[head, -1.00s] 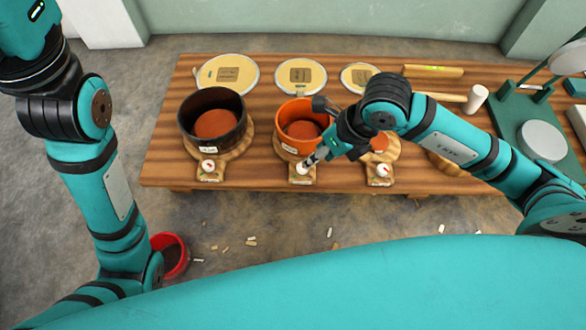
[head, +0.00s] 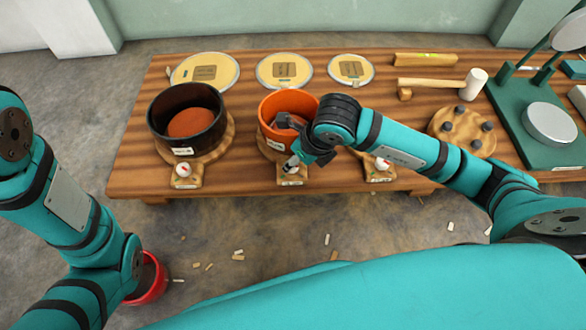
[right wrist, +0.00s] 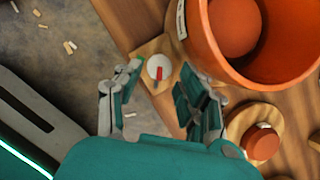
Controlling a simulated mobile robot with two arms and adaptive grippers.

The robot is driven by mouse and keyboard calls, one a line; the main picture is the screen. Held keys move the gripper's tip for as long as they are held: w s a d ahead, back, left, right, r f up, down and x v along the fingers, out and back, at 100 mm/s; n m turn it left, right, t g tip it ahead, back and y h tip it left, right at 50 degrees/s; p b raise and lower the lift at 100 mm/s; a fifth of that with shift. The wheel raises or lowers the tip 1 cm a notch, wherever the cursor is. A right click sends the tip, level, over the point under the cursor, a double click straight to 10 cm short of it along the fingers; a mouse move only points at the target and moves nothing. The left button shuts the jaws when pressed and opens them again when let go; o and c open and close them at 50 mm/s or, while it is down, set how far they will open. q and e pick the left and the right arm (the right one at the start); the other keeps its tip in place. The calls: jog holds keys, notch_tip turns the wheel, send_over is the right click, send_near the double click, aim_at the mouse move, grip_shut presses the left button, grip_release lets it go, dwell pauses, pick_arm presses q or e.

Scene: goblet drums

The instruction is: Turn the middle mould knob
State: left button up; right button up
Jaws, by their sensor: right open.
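The middle mould is an orange pot (head: 285,104) on a wooden base in the head view, and its orange wall (right wrist: 285,78) fills the upper right of the right wrist view. Its knob (right wrist: 158,67), white with a red mark, sits on a wooden tab; in the head view my gripper mostly covers it. My right gripper (head: 293,162) is open over that tab. In the right wrist view its fingers (right wrist: 160,84) stand apart with the knob showing between their tips; I cannot tell whether they touch it. My left gripper is out of view.
A black pot (head: 187,118) with its own knob (head: 183,170) stands left. Another knob (head: 382,164) is to the right, its mould hidden by my arm. Round lids (head: 284,71), a mallet (head: 474,84), a pegged board (head: 461,131) and a green stand (head: 520,100) share the table.

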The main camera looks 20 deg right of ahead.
jog(key=shift+b+x, duration=0.6)
jog(key=shift+x, duration=0.9)
